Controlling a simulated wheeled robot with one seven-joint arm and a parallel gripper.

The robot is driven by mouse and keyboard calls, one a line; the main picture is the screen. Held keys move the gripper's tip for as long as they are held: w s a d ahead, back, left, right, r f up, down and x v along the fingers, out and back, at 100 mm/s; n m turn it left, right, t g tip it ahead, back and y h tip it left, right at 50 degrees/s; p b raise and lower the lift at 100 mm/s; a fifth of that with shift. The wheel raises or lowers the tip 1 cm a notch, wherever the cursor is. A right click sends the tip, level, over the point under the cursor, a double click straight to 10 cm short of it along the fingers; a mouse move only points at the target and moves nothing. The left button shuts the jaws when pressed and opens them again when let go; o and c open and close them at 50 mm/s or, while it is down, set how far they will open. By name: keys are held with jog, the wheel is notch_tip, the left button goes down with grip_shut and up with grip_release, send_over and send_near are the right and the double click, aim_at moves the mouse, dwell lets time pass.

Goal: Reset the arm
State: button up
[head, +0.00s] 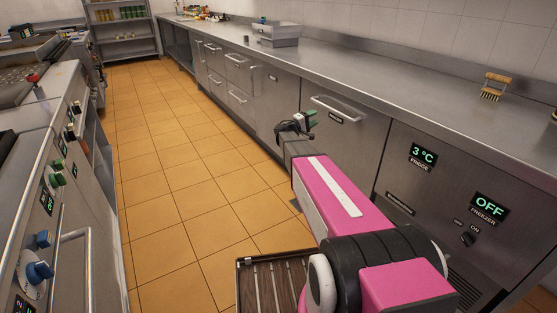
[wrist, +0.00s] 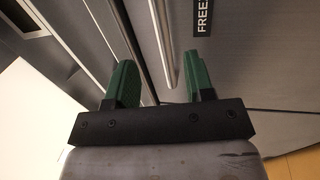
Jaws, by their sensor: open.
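My arm is pink with black joints and reaches forward from the lower right of the head view. My gripper (head: 308,119) is at its far end, in front of the steel counter's cabinet fronts. In the wrist view my gripper (wrist: 160,84) shows two green fingers set wide apart on a black bar. It is open, and nothing is between the fingers. A cabinet handle bar lies beyond the fingers in that view.
The steel counter (head: 330,62) runs along the right, with fridge and freezer displays on its front. A brush (head: 494,86) and a metal container (head: 274,34) stand on it. Cooking units (head: 60,150) line the left. The tiled floor (head: 170,150) between is clear. A slatted grill (head: 270,280) shows below my arm.

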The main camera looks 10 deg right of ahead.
jog(key=s+a+f+m+g+y, duration=0.1)
jog(key=s+f+g+y, duration=0.25)
jog(key=s+f, duration=0.4)
jog(key=s+a+f+m+g+y, duration=0.15)
jog(key=s+f+y, duration=0.35)
jog(key=s, duration=0.6)
jog(key=s+a+f+m+g+y, duration=0.1)
jog(key=s+a+f+y, duration=0.1)
jog(key=s+a+y, duration=0.3)
jog(key=s+a+f+m+g+y, duration=0.1)
jog(key=s+a+f+y, duration=0.1)
jog(key=s+a+y, duration=0.3)
jog(key=s+a, duration=0.3)
jog(key=s, duration=0.4)
jog(key=shift+a+f+g, duration=0.2)
jog(key=shift+f+g, duration=0.05)
jog(key=shift+g, duration=0.05)
